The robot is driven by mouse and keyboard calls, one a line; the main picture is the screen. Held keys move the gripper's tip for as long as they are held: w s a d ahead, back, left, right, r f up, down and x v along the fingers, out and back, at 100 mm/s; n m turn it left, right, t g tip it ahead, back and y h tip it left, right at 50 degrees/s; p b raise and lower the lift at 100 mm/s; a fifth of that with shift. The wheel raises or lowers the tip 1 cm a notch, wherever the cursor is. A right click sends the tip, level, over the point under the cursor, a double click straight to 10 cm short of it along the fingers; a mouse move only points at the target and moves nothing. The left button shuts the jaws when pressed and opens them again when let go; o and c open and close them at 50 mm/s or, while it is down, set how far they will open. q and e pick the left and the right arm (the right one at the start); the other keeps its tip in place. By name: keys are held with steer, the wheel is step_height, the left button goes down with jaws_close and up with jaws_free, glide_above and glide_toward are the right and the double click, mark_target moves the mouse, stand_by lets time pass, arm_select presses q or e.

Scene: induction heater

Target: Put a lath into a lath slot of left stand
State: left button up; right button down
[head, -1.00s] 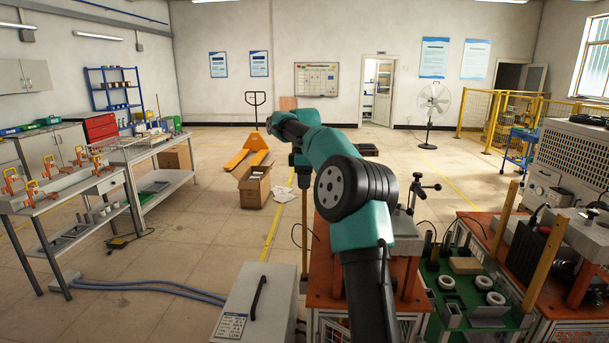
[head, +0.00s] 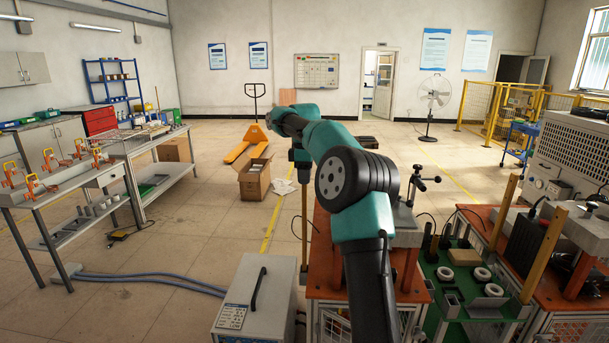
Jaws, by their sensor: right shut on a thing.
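My right gripper (head: 301,162) points down above the back left part of the left stand, partly hidden by my own arm. It is shut on a thin wooden lath (head: 304,212), which hangs upright below it. The lath's lower end is close to the left edge of the left stand (head: 325,248), an orange-topped table. I cannot tell whether it sits in a slot. My arm covers much of this stand, and its lath slots cannot be made out. My left gripper is not in view.
The right stand (head: 590,312) has two upright laths, one farther back (head: 503,213) and one nearer (head: 543,262). A green table (head: 447,328) with white rings stands between the stands. A grey box (head: 252,312) with a black handle is at front left. A thin black cable curves beside the held lath.

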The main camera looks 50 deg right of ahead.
mark_target(305, 190)
steer(key=shift+f, duration=2.85)
steer(key=c, duration=0.7)
jaws_free()
steer(key=shift+c, duration=0.2)
